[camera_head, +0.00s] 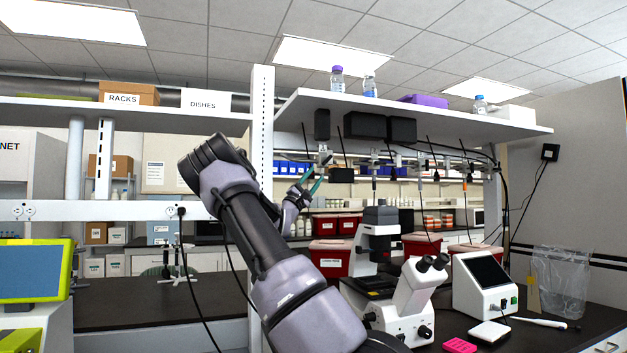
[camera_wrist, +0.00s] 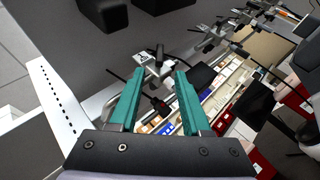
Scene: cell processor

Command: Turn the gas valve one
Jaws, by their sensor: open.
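A row of small metal gas valves hangs under the upper shelf. The leftmost valve in the head view (camera_head: 325,157) is closest to my gripper (camera_head: 311,178). In the wrist view this metal valve (camera_wrist: 153,66) shows between and just beyond the teal fingertips of my gripper (camera_wrist: 161,74). A black part hangs from it. My gripper is open and empty. I cannot tell whether a finger touches the valve. Another valve (camera_wrist: 214,38) shows farther up and right in the wrist view. No valve labels are readable.
The shelf (camera_head: 420,112) and black boxes (camera_head: 380,127) under it sit close above my gripper. A white upright post (camera_head: 262,160) stands behind my arm. A microscope (camera_head: 408,305), a white device with a screen (camera_head: 487,285) and red bins (camera_head: 331,262) stand on the bench below. Cables hang at the right.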

